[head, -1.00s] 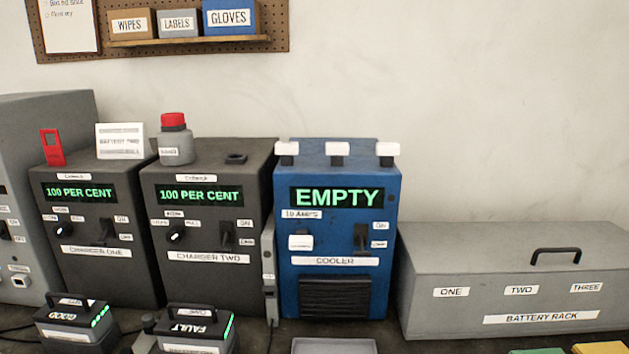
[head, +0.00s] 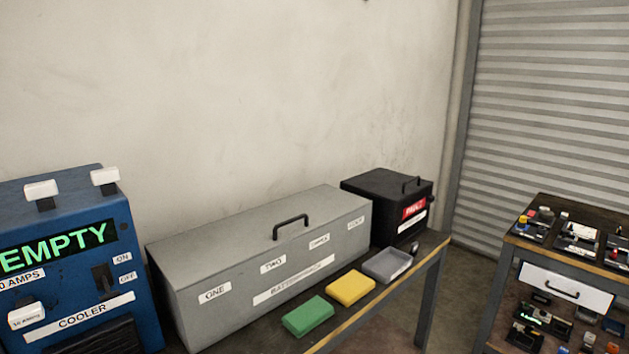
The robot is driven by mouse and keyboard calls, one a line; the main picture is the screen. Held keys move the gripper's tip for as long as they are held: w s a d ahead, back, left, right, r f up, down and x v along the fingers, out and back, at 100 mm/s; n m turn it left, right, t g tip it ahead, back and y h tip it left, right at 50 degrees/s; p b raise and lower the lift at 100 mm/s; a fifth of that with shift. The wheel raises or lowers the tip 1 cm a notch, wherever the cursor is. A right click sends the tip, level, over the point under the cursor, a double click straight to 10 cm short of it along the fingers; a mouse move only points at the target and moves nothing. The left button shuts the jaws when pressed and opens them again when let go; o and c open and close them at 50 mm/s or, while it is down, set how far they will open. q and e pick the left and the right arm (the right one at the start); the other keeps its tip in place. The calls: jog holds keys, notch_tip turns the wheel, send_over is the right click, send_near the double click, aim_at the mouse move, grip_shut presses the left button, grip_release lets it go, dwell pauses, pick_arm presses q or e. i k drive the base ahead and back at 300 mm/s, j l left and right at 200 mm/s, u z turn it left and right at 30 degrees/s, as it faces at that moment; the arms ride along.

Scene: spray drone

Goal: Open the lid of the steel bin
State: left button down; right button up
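No box in view carries a label reading steel bin. A black box (head: 375,208) with a handle (head: 411,184) on its top stands at the far right end of the bench. It has a red label (head: 414,211) on its front and its lid is shut. A long grey metal box (head: 185,270), labelled as the battery rack, stands left of it. Its top is shut and has a black handle (head: 290,226). I cannot tell from the frames which box is the steel bin. Neither of my grippers is in view.
The blue cooler (head: 75,260) stands at the left. A green block (head: 308,316), a yellow block (head: 350,288) and a grey tray (head: 388,265) lie along the bench's front edge. A second table (head: 572,222) with small items stands right, past a floor gap. A roller shutter (head: 550,110) is behind.

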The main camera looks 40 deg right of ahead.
aim_at(388, 183)
jog(key=z, duration=1.9)
jog(key=i+l+u, duration=0.15)
jog(key=u, duration=0.7)
jog(key=i+l+u, duration=0.15)
jog(key=l+u, duration=0.15)
jog(key=l, duration=0.25)
jog(key=i+l+u, duration=0.1)
jog(key=l+u, duration=0.15)
jog(key=l, duration=0.3)
jog(key=l+u, duration=0.3)
jog(key=l, duration=0.3)
jog(key=i, duration=0.05)
